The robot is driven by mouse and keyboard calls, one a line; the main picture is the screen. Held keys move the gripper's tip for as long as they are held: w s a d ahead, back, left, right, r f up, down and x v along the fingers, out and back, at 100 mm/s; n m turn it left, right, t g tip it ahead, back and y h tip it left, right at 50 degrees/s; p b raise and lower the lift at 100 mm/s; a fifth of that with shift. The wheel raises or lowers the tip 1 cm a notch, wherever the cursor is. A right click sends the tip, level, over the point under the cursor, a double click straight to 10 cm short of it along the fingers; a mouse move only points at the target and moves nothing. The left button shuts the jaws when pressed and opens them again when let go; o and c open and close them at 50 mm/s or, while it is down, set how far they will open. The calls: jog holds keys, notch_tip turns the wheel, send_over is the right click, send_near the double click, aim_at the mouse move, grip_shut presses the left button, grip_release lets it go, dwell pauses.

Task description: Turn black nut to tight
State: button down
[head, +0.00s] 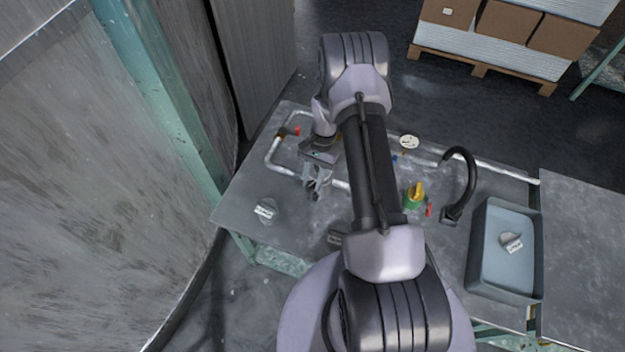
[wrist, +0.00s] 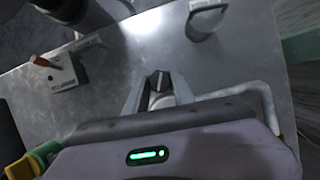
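My gripper (wrist: 158,76) points down at the table, and it also shows in the head view (head: 317,192) at the left part of the tubing. Its two fingers are apart, one on each side of a small fitting with a dark top, which looks like the black nut (wrist: 159,82). A narrow gap seems to show beside the nut; I cannot tell if either finger touches it. In the head view the tube (head: 280,170) forms a bent loop; the nut is hidden there by my gripper.
A grey bin (head: 478,285) stands at the right, with a pale item inside. A black curved hose (head: 471,180), a green and yellow valve (head: 415,196) and a round gauge (head: 409,142) are on the table. A labelled block (head: 265,210) sits front left, with bare table around it.

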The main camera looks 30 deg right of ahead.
jog(key=shift+m+t+b, duration=0.3)
jog(key=shift+m, duration=0.5)
jog(key=c, duration=1.1)
grip_release()
jog(key=p+v, duration=0.1)
jog(key=v, duration=0.4)
jog(key=p+v, duration=0.2)
jog(key=v, duration=0.4)
jog(key=p+v, duration=0.1)
jog(key=v, duration=0.5)
jog(key=shift+d+r, duration=0.1)
jog(key=shift+d, duration=0.35)
